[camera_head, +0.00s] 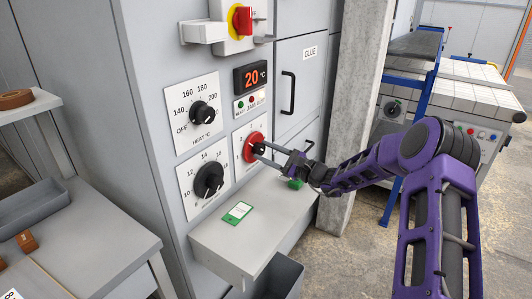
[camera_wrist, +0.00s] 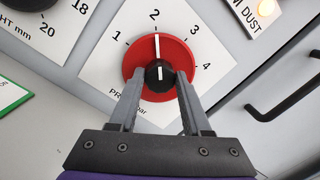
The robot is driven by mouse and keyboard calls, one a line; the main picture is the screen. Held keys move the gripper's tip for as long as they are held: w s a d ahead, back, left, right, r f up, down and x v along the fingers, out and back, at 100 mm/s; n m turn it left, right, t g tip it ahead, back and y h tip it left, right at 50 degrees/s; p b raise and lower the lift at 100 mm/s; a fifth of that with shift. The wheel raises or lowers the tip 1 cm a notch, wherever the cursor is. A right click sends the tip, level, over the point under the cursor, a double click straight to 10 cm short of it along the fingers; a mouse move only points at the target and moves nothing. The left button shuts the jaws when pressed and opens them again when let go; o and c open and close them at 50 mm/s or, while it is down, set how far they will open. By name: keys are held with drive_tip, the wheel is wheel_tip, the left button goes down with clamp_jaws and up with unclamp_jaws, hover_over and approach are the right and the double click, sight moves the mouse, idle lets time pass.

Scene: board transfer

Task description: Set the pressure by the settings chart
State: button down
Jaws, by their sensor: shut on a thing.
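The pressure dial (camera_head: 249,140) is a red disc with a black centre knob on a white plate, on the grey machine front. In the wrist view the dial (camera_wrist: 182,50) has the numbers 1 to 4 around it, and its white line points at about 2. My gripper (camera_wrist: 160,77) has its two grey fingers closed on either side of the black centre knob (camera_wrist: 159,68). In the head view my gripper (camera_head: 259,150) reaches the dial from the right. A small green-edged card (camera_head: 238,212) lies on the shelf below; its text is too small to read.
A heat dial (camera_head: 203,113) and a height dial (camera_head: 208,180) sit left of the pressure dial. An orange display (camera_head: 251,77) reads 20 °C. A green button (camera_head: 295,183) is on the grey shelf (camera_head: 225,250). A concrete pillar (camera_head: 352,110) stands behind my arm.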

drive_tip(key=shift+c, duration=1.8)
unclamp_jaws()
drive_tip(key=p+v, duration=0.1)
drive_tip(key=v, duration=1.6)
drive_tip(key=shift+s, duration=0.25)
drive_tip(key=shift+r, duration=0.1)
